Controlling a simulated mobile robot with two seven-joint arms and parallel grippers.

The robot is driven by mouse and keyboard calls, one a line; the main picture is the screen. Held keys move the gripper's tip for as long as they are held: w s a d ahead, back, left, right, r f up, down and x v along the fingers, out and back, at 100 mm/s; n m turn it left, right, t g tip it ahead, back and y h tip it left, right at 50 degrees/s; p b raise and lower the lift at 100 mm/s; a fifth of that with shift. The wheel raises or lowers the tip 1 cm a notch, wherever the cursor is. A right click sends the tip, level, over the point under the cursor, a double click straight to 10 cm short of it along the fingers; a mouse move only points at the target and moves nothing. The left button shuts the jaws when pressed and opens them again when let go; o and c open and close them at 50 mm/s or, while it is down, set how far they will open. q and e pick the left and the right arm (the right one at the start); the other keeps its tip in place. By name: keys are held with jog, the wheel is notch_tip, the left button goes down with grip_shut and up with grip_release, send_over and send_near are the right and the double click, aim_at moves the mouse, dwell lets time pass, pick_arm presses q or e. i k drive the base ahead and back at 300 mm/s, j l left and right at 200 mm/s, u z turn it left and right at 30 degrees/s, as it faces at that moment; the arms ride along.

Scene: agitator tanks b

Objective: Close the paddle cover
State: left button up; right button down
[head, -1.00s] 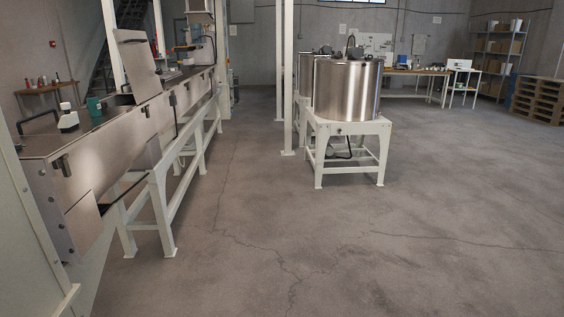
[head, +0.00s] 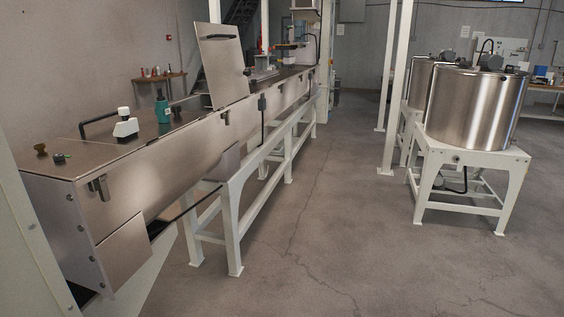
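A metal cover (head: 222,66) stands raised, tilted a little back, on top of the long steel trough (head: 190,150) at the left. It looks like the paddle cover and has a dark handle near its upper edge. The opening beneath it is hidden from this angle. Neither of my grippers shows in the head view.
A green bottle (head: 162,108) and a white device (head: 125,124) stand on the trough's near top. White legs (head: 231,228) carry the trough. Steel tanks (head: 476,105) on white stands are at the right, beside a white post (head: 396,90). The floor (head: 320,215) between is clear.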

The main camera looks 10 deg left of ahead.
aim_at(227, 74)
jog(key=i+l+u, duration=0.15)
jog(key=i+u, duration=0.2)
jog(key=i+l+u, duration=0.3)
jog(key=i, duration=0.15)
jog(key=u, duration=0.35)
jog(key=i+l+u, duration=0.2)
jog(key=u, duration=0.3)
jog(key=i+l+u, duration=0.15)
jog(key=l+u, duration=0.3)
jog(key=i+l+u, duration=0.2)
jog(key=l, duration=0.2)
jog(key=l+u, duration=0.2)
jog(key=l, duration=0.6)
jog(key=i+l+u, duration=0.15)
jog(key=l, duration=0.35)
